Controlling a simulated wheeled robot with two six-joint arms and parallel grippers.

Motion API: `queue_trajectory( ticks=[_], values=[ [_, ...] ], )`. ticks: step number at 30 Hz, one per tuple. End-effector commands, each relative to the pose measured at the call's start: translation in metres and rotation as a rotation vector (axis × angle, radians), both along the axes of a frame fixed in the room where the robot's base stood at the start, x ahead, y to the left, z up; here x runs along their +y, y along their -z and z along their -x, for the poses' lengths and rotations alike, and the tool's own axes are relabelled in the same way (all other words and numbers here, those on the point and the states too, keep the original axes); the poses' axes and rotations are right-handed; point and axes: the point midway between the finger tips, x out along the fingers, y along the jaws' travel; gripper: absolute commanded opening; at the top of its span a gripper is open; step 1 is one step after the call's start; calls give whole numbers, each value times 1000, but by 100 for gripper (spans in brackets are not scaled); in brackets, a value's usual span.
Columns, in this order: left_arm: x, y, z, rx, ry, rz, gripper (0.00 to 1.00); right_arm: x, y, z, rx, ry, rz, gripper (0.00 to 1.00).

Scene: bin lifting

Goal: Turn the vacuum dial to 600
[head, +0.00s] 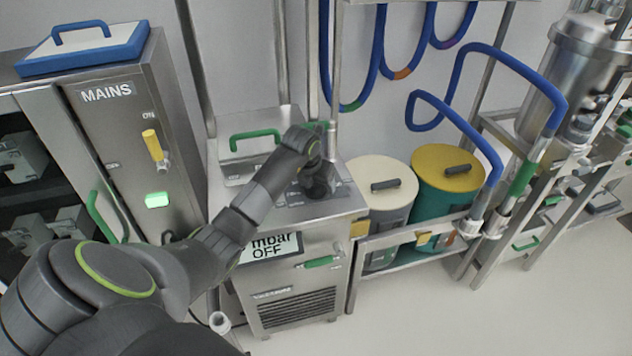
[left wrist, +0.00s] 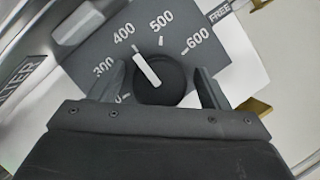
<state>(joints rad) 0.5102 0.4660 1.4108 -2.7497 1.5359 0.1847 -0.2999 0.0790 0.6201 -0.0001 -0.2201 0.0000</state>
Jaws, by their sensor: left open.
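The vacuum dial (left wrist: 158,86) is a dark round knob with a white pointer line, seen in the left wrist view. The pointer is tilted up and left, at about the 400 mark on the dark scale plate (left wrist: 190,62). The 600 label is to the right of the dial. My left gripper (left wrist: 162,82) is open, with one finger to each side of the dial. I cannot tell whether the fingers touch it. In the head view my left gripper (head: 318,180) is over the top of the steel vacuum unit (head: 290,262). My right gripper is not in view.
The unit's display (head: 270,247) reads "mbar OFF", partly covered by my arm. The MAINS cabinet (head: 125,140) with a yellow switch and lit green lamp stands left. A cream-lidded bin (head: 380,180) and a yellow-lidded bin (head: 447,168) stand right. A green handle (head: 255,137) is behind.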

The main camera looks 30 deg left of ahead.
Motion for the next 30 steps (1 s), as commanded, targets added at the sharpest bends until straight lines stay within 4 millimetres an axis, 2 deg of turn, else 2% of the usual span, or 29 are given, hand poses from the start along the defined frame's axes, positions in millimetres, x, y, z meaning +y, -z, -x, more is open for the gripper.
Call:
queue_trajectory(
  ticks=[1,9,11,20,30],
  values=[
    [0,0,0,0,0,0,66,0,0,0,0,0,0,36],
    [0,0,0,0,0,0,30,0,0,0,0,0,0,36],
    [0,0,0,0,-1,0,25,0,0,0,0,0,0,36],
    [1,1,0,0,42,-1,25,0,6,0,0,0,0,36],
    [1,4,0,-1,269,-1,25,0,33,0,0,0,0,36]
  ],
)
